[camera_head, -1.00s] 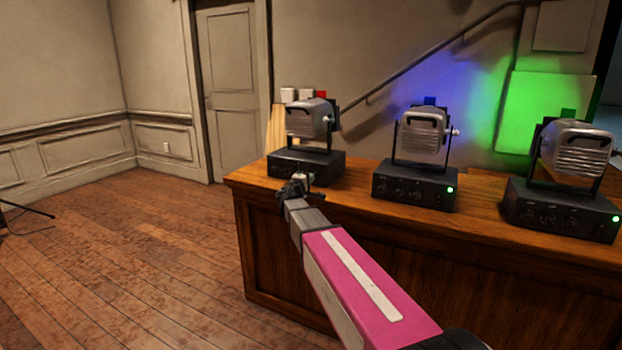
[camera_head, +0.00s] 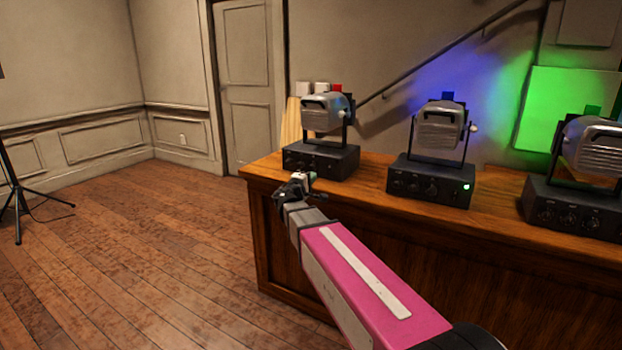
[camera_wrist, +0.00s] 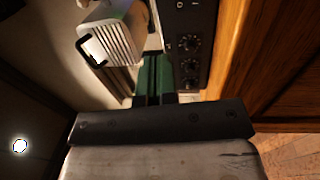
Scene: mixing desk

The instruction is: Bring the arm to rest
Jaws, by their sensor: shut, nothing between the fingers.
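My pink and grey arm (camera_head: 362,290) reaches forward from the lower right in the head view. My gripper (camera_head: 302,180) is at its far end, shut and empty, near the front left of the desk and in front of the left lamp box. In the wrist view my gripper (camera_wrist: 153,85) points along beside that lamp's silver head (camera_wrist: 112,40) and its black knobbed box (camera_wrist: 190,45). I cannot tell the exact gap between gripper and box.
A wooden desk (camera_head: 400,235) carries the left lamp (camera_head: 325,112), the middle lamp (camera_head: 440,128) with a lit green light, and the right lamp (camera_head: 592,145). A black tripod stand (camera_head: 20,195) is at far left. The wooden floor (camera_head: 150,250) left of the desk is clear.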

